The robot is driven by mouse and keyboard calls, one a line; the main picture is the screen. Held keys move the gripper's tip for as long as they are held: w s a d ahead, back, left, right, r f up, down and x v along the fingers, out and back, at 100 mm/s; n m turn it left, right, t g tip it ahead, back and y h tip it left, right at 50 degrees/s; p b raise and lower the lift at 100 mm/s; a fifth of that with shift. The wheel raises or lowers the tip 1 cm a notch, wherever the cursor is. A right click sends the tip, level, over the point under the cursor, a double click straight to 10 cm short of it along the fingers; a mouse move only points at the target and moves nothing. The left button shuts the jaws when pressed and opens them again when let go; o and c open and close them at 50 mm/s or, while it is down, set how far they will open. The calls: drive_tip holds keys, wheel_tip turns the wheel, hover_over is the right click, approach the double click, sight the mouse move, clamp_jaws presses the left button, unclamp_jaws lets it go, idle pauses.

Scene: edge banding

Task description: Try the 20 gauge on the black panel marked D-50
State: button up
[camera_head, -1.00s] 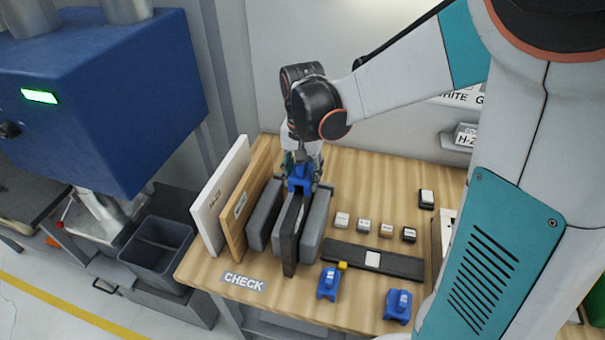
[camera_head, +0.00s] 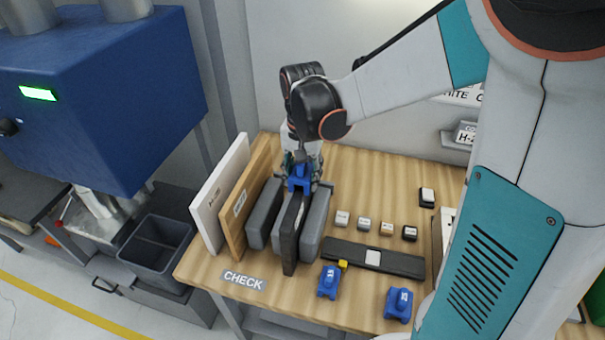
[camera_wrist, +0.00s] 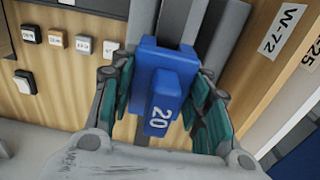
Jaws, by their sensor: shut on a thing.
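My gripper (camera_head: 300,184) is shut on a blue gauge (camera_wrist: 165,75) marked 20, seen close in the wrist view. The gauge also shows between the fingers in the head view (camera_head: 299,176). It sits at the top edge of the black panel (camera_head: 291,236), which stands upright between grey holders (camera_head: 313,228). I cannot tell how fully the gauge is seated over the edge. The D-50 mark is not legible in these frames.
A white panel (camera_head: 219,195) and a wooden panel (camera_head: 244,205) stand to the left. Two other blue gauges (camera_head: 328,282) (camera_head: 398,304) lie at the front right, near a dark flat bar (camera_head: 402,263) and several small blocks (camera_head: 386,228). A CHECK label (camera_head: 244,281) marks the front edge.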

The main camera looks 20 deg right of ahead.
idle(0.3)
drive_tip(key=shift+r+p, duration=2.45)
drive_tip(key=shift+r, duration=1.1)
